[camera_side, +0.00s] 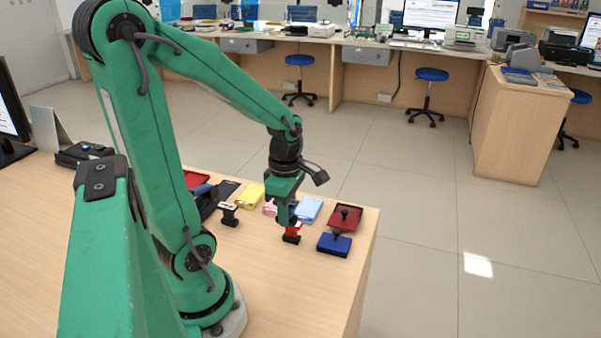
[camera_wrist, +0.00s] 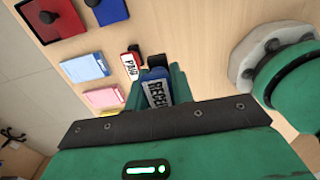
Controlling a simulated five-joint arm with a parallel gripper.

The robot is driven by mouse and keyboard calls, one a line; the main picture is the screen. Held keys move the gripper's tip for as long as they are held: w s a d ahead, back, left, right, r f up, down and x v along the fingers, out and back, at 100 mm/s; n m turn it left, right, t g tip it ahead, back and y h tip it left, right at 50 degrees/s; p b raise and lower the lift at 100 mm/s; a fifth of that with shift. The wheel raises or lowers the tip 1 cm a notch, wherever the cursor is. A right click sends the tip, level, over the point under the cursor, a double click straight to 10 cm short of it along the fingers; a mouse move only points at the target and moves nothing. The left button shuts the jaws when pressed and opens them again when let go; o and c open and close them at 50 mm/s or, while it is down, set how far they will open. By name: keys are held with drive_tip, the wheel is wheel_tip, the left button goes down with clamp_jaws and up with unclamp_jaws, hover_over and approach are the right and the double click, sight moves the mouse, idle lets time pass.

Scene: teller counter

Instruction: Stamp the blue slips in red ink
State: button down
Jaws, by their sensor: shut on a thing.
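My gripper (camera_side: 287,216) is low over the counter, its jaws closed around a stamp with a blue body (camera_wrist: 157,76) and a white label only partly readable. A red stamp marked PAID (camera_wrist: 130,63) stands beside it, also seen in the side view (camera_side: 292,234). The blue slips (camera_side: 309,210) lie flat behind the gripper; they also show in the wrist view (camera_wrist: 85,67). The held stamp is mostly hidden in the side view.
Pink slips (camera_wrist: 103,97) and yellow slips (camera_side: 250,195) lie left of the blue ones. A black stamp with a white label (camera_side: 228,213) stands left of the gripper. A red tray (camera_side: 198,179) and dark items lie farther left. The counter's right edge is just past the pads.

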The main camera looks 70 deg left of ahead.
drive_tip(key=c, duration=2)
unclamp_jaws()
drive_tip(key=w+a+f, duration=0.1)
drive_tip(key=w+a, duration=0.3)
drive_tip(key=w, duration=0.7)
drive_tip(key=w+a+f, duration=0.2)
drive_tip(key=w+a, duration=0.2)
drive_tip(key=w, duration=0.7)
drive_tip(key=shift+f, duration=0.1)
drive_tip(key=shift+s+f, duration=0.1)
drive_tip(key=shift+f, duration=2.7)
drive_tip(key=shift+d+f, duration=0.1)
drive_tip(key=shift+f, duration=0.55)
